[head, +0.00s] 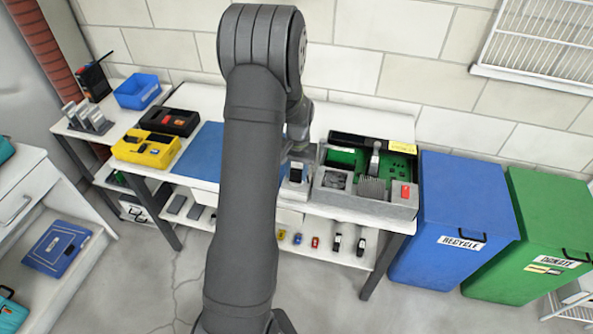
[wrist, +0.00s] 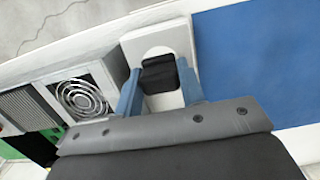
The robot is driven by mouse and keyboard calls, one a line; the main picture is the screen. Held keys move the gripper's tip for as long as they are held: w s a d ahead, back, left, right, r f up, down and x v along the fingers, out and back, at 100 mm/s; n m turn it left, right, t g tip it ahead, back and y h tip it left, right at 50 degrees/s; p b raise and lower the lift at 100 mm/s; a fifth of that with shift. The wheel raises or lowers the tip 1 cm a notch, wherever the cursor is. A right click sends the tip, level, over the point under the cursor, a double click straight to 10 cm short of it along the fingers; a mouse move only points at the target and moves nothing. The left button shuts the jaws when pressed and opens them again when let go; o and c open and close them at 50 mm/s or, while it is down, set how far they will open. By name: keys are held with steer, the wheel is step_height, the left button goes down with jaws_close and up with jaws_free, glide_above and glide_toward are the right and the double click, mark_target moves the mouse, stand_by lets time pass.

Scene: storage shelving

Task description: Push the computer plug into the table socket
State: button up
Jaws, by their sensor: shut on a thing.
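The black computer plug (wrist: 158,73) sits between the two blue fingers of my gripper (wrist: 160,80) in the wrist view. My gripper is shut on it. The table socket (wrist: 163,38) is a pale plate with a round white face, directly behind the plug in that view. The plug overlaps the round face; whether it is seated in it, I cannot tell. In the head view the socket (head: 293,189) stands at the table's front edge, with the dark plug (head: 297,170) at its upper part. My arm hides most of the gripper there.
An open computer case (head: 366,205) with a green board and a fan stands just right of the socket. A blue mat (head: 203,150) lies left of it. A yellow toolbox (head: 146,149) and a blue bin (head: 138,91) are further left. Blue (head: 450,225) and green bins (head: 540,235) stand right of the table.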

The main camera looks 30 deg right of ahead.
steer(key=shift+f, duration=0.45)
steer(key=o, duration=1)
step_height(320, 180, up, 17)
steer(key=w+d, duration=0.1)
steer(key=shift+w+d, duration=0.2)
steer(key=shift+d, duration=0.05)
steer(key=f, duration=0.5)
steer(key=s+a+f, duration=0.1)
steer(key=f, duration=1)
steer(key=shift+s+a+f, duration=0.2)
steer(key=shift+a+f, duration=0.05)
steer(key=shift+f, duration=0.1)
